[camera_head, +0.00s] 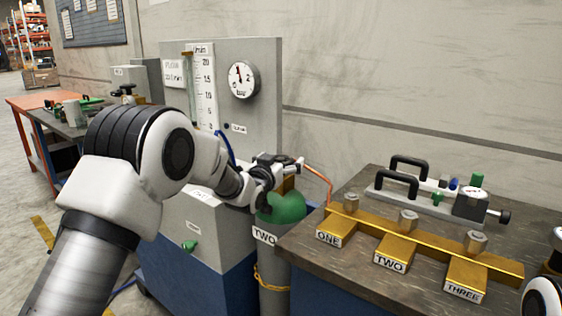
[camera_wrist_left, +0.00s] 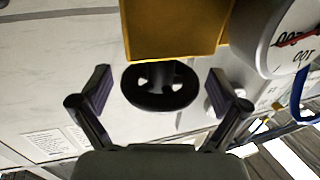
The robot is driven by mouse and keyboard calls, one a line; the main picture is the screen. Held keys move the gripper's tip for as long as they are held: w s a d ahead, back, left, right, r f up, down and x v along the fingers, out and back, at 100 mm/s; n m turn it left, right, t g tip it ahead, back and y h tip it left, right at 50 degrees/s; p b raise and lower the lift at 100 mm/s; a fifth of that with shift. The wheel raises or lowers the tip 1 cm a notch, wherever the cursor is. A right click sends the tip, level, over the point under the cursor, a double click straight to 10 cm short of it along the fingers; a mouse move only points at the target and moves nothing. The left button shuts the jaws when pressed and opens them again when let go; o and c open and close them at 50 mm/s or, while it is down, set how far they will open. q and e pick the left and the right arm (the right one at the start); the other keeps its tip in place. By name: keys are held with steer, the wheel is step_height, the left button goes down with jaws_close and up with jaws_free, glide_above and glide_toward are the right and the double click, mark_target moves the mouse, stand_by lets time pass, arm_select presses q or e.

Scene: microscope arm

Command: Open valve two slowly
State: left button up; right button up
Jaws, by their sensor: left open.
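A cylinder (camera_head: 272,240) with a green shoulder and a TWO label stands between the grey cabinet and the workbench. My left gripper (camera_head: 284,166) is at its top, hiding much of the valve. In the left wrist view, a black round handwheel (camera_wrist_left: 160,101) sits between the two open fingers, with a gap on each side. A brass-coloured valve body (camera_wrist_left: 175,30) lies beyond it. On the bench, a brass manifold (camera_head: 425,240) carries blocks ONE, TWO (camera_head: 391,255) and THREE, with grey hex fittings. My right gripper is not in view; only white parts, apparently of my right arm, show at the right edge.
A panel with a flow scale (camera_head: 202,90) and a round bar gauge (camera_head: 243,80) stands behind my left arm. A copper pipe (camera_head: 322,178) runs close beside the gripper towards the bench. A black-handled device (camera_head: 425,193) sits behind the manifold.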

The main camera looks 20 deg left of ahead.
arm_select(q)
steer(key=shift+s, duration=0.15)
steer(key=s+a, duration=0.1)
steer(key=s, duration=1)
steer(key=shift+s, duration=0.35)
